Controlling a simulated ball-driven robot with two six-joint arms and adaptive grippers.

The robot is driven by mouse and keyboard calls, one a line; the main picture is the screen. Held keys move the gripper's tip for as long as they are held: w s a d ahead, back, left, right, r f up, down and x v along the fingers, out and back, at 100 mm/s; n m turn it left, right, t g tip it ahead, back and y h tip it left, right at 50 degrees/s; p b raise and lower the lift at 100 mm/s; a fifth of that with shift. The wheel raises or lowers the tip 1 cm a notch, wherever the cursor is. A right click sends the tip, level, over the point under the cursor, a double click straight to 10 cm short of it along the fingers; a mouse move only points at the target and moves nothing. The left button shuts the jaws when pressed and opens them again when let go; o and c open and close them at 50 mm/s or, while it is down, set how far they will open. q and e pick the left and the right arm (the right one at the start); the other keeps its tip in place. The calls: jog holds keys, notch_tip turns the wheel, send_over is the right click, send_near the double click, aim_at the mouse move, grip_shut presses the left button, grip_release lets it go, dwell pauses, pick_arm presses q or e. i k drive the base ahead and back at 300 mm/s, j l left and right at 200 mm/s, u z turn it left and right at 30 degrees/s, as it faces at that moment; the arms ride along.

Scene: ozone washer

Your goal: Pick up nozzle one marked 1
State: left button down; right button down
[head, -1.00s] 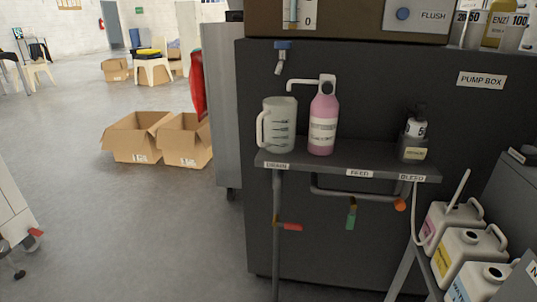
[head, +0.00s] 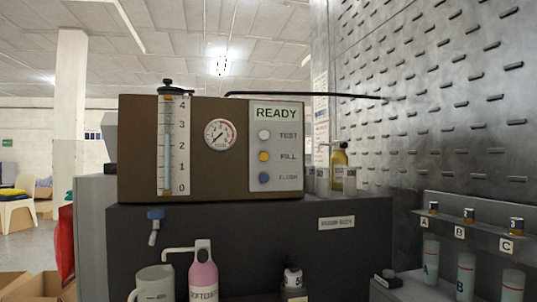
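I see no nozzle marked 1 in the head view. A small black-capped item with a white label (head: 293,278) stands at the bottom edge, too small to read. Neither of my grippers is in view. The brown control box (head: 210,150) shows a READY sign (head: 275,113), a round gauge (head: 219,135), a tube scale (head: 172,145) and TEST, FILL and FLUSH buttons.
The dark pump box (head: 250,235) carries a blue-handled tap (head: 155,222). A pink bottle (head: 203,276) and a jug (head: 154,284) stand below, partly cut off. At right, tubes (head: 430,262) stand under a shelf marked A, B, C (head: 480,223). A perforated wall (head: 440,90) rises behind.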

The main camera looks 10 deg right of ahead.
aim_at(433, 209)
jog(key=z, duration=1.3)
jog(key=l+u, duration=0.1)
jog(key=l, duration=0.2)
jog(key=i+l+u, duration=0.1)
jog(key=l, duration=0.25)
